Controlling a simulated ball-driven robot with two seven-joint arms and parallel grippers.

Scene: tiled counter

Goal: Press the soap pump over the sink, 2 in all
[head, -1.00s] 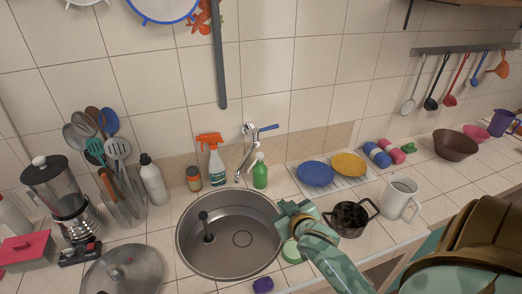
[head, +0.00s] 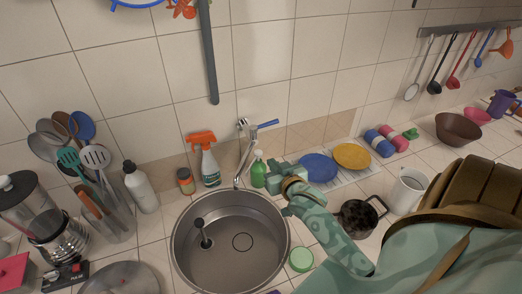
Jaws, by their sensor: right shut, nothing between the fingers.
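The green soap pump bottle (head: 258,170) stands upright on the counter behind the sink, just right of the faucet. The round steel sink (head: 187,258) is in the middle front, with a dark plunger-like stick (head: 202,232) standing in it. My right gripper (head: 274,178) is shut and empty, at the bottle's right side and partly in front of it. I cannot tell whether it touches the bottle. My left gripper is not in view.
The faucet (head: 243,165) and an orange-topped spray bottle (head: 209,163) stand left of the pump. A blue plate (head: 318,166), a yellow plate (head: 351,156) and a dark pot (head: 357,220) lie to the right. A green round item (head: 301,260) is beside the sink.

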